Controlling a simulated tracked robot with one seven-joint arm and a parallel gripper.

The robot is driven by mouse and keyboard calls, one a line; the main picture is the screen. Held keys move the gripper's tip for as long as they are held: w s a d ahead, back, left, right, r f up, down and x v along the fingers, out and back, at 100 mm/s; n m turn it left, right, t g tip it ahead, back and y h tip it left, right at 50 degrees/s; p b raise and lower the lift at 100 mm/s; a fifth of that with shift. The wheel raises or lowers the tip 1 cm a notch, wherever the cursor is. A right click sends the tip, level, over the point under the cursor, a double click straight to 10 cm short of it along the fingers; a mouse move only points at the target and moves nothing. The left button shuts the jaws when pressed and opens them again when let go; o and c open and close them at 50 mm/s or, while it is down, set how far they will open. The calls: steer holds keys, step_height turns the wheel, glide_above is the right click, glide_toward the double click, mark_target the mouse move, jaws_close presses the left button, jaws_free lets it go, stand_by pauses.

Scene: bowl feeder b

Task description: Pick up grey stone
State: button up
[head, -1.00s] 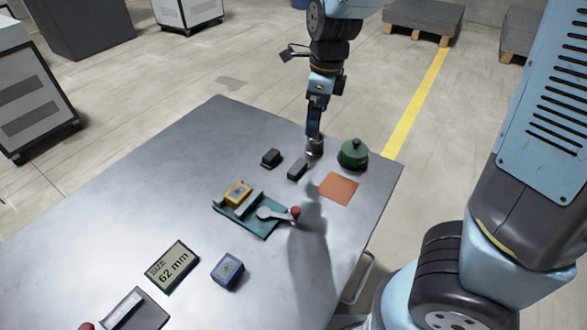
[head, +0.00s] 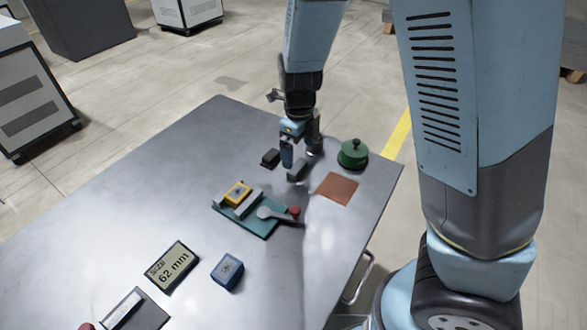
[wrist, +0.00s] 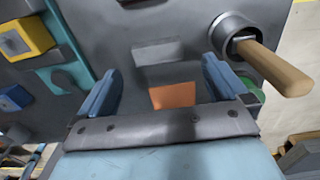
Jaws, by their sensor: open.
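The grey stone, a small grey block (head: 297,173), lies on the metal table near its far right part, left of an orange-brown square. It also shows in the wrist view (wrist: 157,50), at upper centre. My gripper (head: 301,158) is open and points down over the grey stone, partly covering it in the head view. In the wrist view my gripper's two blue fingers (wrist: 161,70) stand wide apart, with the grey stone lying beyond and between them. Nothing is held. The gap between fingertips and stone is hard to judge.
A darker block (head: 270,158) lies just left. A green knobbed object (head: 353,153) stands right. A metal cup with a wooden handle (wrist: 277,67) is close to the right finger. A teal fixture (head: 262,229) holds a yellow block. The orange-brown square (head: 337,188) is bare.

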mark_target(297, 165)
steer(key=shift+a+f, duration=0.1)
steer(key=shift+f, duration=2.8)
steer(key=shift+c, duration=0.2)
steer(key=c, duration=1.1)
